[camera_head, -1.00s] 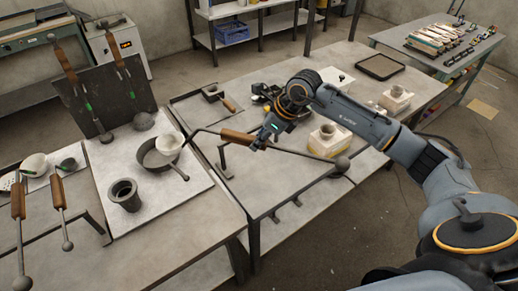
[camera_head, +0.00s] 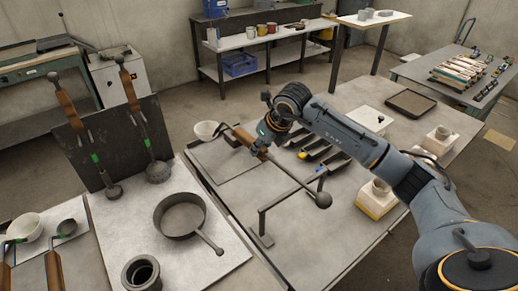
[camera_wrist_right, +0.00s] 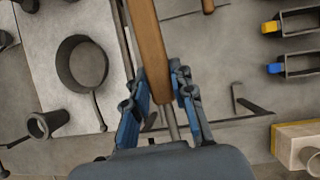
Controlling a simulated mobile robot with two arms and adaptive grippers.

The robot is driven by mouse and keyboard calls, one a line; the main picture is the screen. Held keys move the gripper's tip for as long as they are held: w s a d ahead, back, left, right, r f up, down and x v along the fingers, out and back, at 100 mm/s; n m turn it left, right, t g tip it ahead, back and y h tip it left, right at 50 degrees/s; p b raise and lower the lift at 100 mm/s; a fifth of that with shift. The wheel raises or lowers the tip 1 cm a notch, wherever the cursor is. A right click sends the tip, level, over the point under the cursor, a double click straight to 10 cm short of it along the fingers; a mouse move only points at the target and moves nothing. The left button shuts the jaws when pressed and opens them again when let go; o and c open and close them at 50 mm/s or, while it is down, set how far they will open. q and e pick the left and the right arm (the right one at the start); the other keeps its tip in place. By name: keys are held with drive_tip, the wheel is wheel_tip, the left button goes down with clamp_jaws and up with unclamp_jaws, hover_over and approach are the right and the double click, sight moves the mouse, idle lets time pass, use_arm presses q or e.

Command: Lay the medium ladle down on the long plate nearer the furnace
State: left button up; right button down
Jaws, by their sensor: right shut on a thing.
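My right gripper (camera_head: 262,143) is shut around the brown wooden handle (camera_head: 244,137) of a ladle. The handle also shows between the fingers (camera_wrist_right: 160,100) in the right wrist view. A flat grey plate (camera_head: 222,168) with dark edges lies below the ladle; the gap between them cannot be told. A second handle is partly hidden behind the held one. My left gripper is out of view.
A bent metal stand (camera_head: 265,222) is on the table below the ladle's rod. Several dark moulds (camera_head: 315,150) lie right of the gripper. A pan (camera_head: 180,215) and a dark crucible (camera_head: 141,273) are on the left bench. A white cabinet (camera_head: 122,78) stands behind it.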

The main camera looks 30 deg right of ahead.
drive_tip(key=shift+s+f, duration=0.1)
drive_tip(key=shift+f, duration=0.1)
drive_tip(key=shift+f+b, duration=0.55)
drive_tip(key=shift+f, duration=0.05)
wheel_tip(320, 180, down, 2)
drive_tip(key=shift+b, duration=0.55)
drive_tip(key=shift+f, duration=0.25)
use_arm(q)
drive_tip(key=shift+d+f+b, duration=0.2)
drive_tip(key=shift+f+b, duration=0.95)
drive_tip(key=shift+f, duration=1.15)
use_arm(e)
drive_tip(key=shift+f, duration=1.85)
